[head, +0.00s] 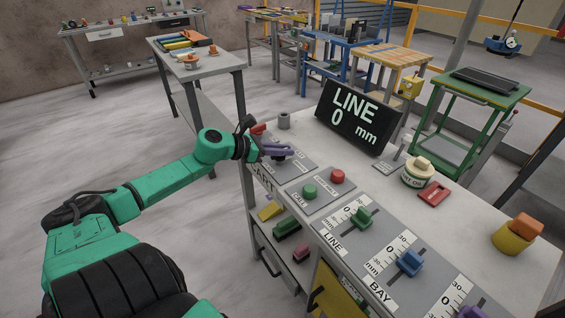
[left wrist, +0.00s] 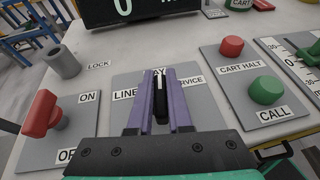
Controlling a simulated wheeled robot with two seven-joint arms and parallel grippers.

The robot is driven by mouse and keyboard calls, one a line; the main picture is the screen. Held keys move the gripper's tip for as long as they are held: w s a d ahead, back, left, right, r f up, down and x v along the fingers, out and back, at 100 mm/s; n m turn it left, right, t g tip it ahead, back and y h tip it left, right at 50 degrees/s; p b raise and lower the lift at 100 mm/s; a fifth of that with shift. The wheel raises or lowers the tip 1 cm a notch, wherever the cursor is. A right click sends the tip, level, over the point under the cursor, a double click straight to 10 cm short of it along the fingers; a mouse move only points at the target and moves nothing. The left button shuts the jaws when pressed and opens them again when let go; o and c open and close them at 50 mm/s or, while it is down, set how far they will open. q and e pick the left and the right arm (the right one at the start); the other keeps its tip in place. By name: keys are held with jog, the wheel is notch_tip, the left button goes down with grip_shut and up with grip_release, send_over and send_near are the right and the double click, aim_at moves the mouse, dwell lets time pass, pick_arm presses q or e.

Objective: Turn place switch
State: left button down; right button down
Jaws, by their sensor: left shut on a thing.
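The place switch is a black selector knob (left wrist: 160,104) on a grey plate (left wrist: 122,112), with LINE at left, BAY at the far middle and SERVICE at right. My left gripper (left wrist: 159,75) has its two purple fingers on either side of the knob, shut on it. The knob points roughly toward BAY; the fingers partly hide that label. In the head view my left gripper (head: 279,150) is over the same plate at the console's far left end. My right gripper is not in view.
Left of the plate is a red ON/OFF lever (left wrist: 42,113); behind it stands a grey cup (left wrist: 62,62). At right are the red CART HALT button (left wrist: 231,47) and green CALL button (left wrist: 267,90). The display (head: 352,117) reads LINE 0 mm. Sliders (head: 362,217) line the console's front.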

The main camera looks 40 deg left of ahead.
pick_arm(q)
jog(key=m+g+h+b, duration=0.2)
jog(key=m+h+b, duration=0.1)
jog(key=b, duration=0.3)
jog(key=shift+f+h, duration=0.15)
jog(key=shift+h, duration=0.15)
jog(key=shift+d+m+g+h, duration=0.1)
jog(key=shift+m+g+h, duration=0.2)
jog(key=shift+m, duration=0.3)
jog(key=shift+s+d+r+m+g+h, duration=0.1)
jog(key=shift+r+m+g+h, duration=0.15)
jog(key=shift+m+g+h, duration=0.75)
jog(key=shift+m+g, duration=0.3)
jog(key=shift+s, duration=0.1)
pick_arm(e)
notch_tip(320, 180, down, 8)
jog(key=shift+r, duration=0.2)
pick_arm(q)
jog(key=shift+d+f+m+g+h, duration=0.1)
jog(key=shift+f+m+g+h, duration=0.05)
jog(key=shift+m+g+h, duration=0.2)
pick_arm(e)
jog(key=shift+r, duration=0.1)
pick_arm(q)
jog(key=c, duration=0.8)
grip_release()
jog(key=shift+c, duration=0.2)
